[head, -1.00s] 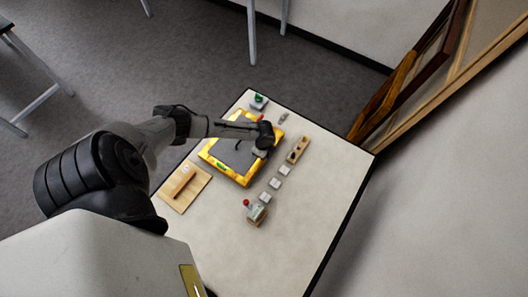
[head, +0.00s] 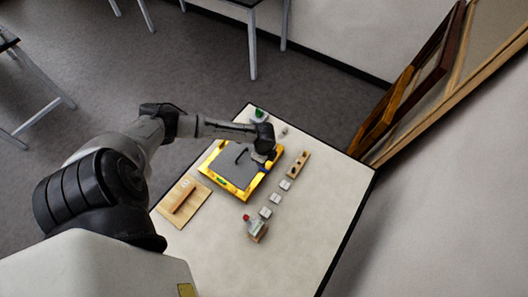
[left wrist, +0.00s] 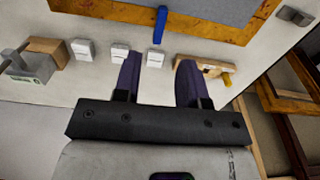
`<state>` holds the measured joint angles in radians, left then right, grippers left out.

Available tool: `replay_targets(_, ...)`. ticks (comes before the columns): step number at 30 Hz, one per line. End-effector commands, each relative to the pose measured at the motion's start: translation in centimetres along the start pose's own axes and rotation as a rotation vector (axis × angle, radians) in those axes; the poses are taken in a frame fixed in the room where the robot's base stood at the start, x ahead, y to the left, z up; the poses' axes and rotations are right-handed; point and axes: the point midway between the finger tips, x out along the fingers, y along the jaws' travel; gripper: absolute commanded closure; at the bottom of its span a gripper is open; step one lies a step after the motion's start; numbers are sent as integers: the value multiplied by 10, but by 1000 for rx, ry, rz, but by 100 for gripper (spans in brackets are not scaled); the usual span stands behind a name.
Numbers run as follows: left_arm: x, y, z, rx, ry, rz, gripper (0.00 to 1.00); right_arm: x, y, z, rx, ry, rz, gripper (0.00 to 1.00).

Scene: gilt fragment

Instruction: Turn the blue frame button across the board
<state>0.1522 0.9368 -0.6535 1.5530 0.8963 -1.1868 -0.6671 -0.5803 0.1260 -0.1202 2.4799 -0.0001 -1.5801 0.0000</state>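The gilt frame (head: 221,185) lies on the table around a grey board (head: 232,172). In the left wrist view, its gold rim (left wrist: 110,12) and board (left wrist: 210,8) are at the top. The blue frame button (left wrist: 160,25) is a narrow bar set crosswise on the rim, its inner end at the board's edge and its outer end past the rim. My left gripper (head: 259,157) is over the frame's right side. In the left wrist view the left gripper (left wrist: 158,62) is open and empty, its two fingers apart, with the button beyond the gap. My right gripper is not in view.
Several small white blocks (head: 275,198) stand in a row right of the frame, between a wooden rack (head: 299,165) and a small grey device with a red knob (head: 257,231). A wooden board (head: 177,209) lies at the left. The table's right part is clear.

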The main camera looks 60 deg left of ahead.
Motion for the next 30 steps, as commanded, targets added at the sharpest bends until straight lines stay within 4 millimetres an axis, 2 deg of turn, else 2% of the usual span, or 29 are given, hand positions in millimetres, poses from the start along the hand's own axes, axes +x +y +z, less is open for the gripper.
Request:
replay_targets(6,-35,0,0,1,0,-1,62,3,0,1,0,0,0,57)
replay_targets(12,-53,0,0,0,-1,0,62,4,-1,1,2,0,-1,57)
replay_targets(30,-59,0,0,-1,-1,1,62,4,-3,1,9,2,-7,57)
